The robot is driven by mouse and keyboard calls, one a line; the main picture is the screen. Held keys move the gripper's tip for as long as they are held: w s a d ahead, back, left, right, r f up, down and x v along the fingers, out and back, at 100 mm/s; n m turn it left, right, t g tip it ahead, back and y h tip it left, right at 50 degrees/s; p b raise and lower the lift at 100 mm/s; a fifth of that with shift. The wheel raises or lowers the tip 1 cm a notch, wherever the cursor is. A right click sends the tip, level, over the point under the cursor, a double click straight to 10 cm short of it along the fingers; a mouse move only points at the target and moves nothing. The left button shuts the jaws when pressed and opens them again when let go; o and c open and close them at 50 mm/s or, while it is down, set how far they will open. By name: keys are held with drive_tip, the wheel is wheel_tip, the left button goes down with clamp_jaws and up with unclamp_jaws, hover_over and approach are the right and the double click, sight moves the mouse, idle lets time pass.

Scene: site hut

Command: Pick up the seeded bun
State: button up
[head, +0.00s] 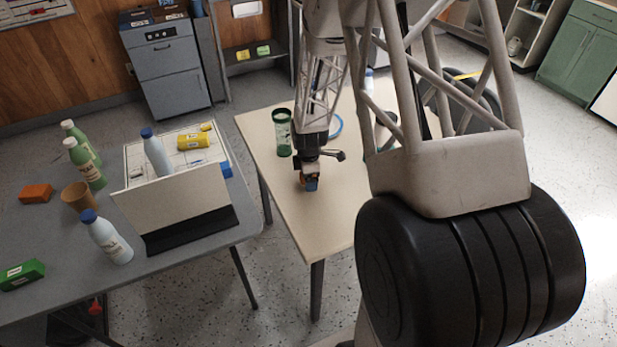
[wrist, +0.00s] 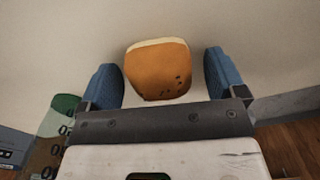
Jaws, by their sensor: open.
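The seeded bun (wrist: 157,70) is orange-brown with a pale rim and a few dark seeds. In the wrist view it lies between the two blue fingers of my gripper (wrist: 164,78), with a gap on each side. In the head view my gripper (head: 309,184) is low over the cream table (head: 335,220). My gripper is open.
A green-capped clear tumbler (head: 283,133) stands on the cream table, left of my arm. A blue ring (head: 337,125) is partly hidden behind the arm. The grey table (head: 190,262) at left holds bottles, boxes and a white open box. The cream table's front is clear.

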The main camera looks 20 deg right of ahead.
idle(0.3)
drive_tip(key=c, duration=1)
drive_tip(key=shift+r, duration=0.1)
drive_tip(key=shift+r, duration=0.8)
wheel_tip(320, 180, up, 2)
drive_tip(key=shift+r, duration=0.1)
drive_tip(key=s+a, duration=0.1)
drive_tip(key=s, duration=0.4)
drive_tip(key=s+a, duration=0.1)
drive_tip(key=s, duration=0.4)
drive_tip(key=s+a+r, duration=0.1)
drive_tip(key=s, duration=0.4)
drive_tip(key=shift+s+a, duration=0.25)
drive_tip(key=shift+s, duration=0.05)
